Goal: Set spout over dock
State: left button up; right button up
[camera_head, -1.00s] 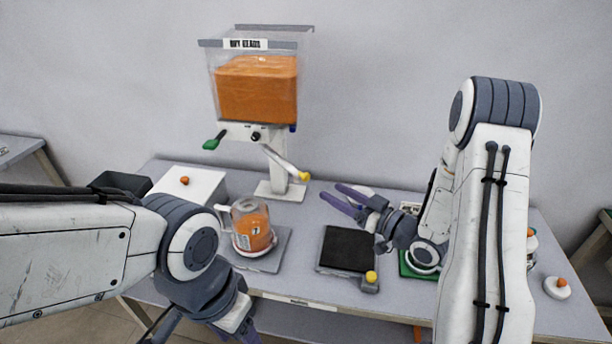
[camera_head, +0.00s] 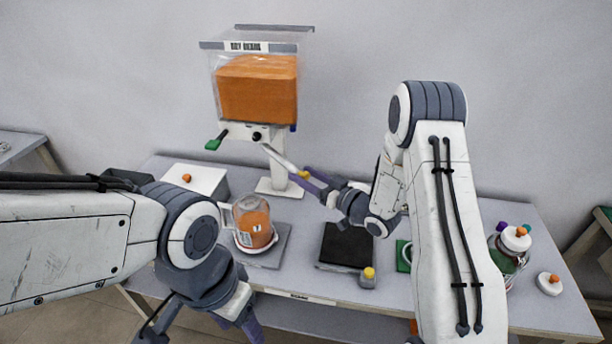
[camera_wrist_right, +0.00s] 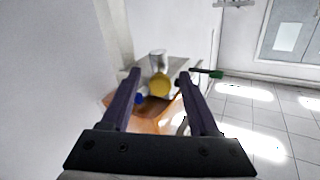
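The hopper of orange contents (camera_head: 257,90) stands at the back on a white post. Its spout (camera_head: 278,157) is a pale tube slanting down to the right, ending in a yellow knob (camera_wrist_right: 159,86). My right gripper (camera_head: 305,179) is at the knob. In the right wrist view its fingers (camera_wrist_right: 158,76) are apart with the knob between them, not visibly clamped. A grey plate with a black pad (camera_head: 345,247) lies front centre. A clear jug with orange contents (camera_head: 253,222) stands on another grey plate (camera_head: 281,246). My left gripper (camera_head: 242,324) is low at the front, partly cut off.
A white box with an orange knob (camera_head: 198,180) is at the left. A lidded jar (camera_head: 510,248) and a white disc with an orange knob (camera_head: 549,284) are at the right. A green mat (camera_head: 403,256) is partly behind my right arm. A yellow-topped post (camera_head: 368,277) stands by the black pad.

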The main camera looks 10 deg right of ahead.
grip_shut()
dwell(1.3)
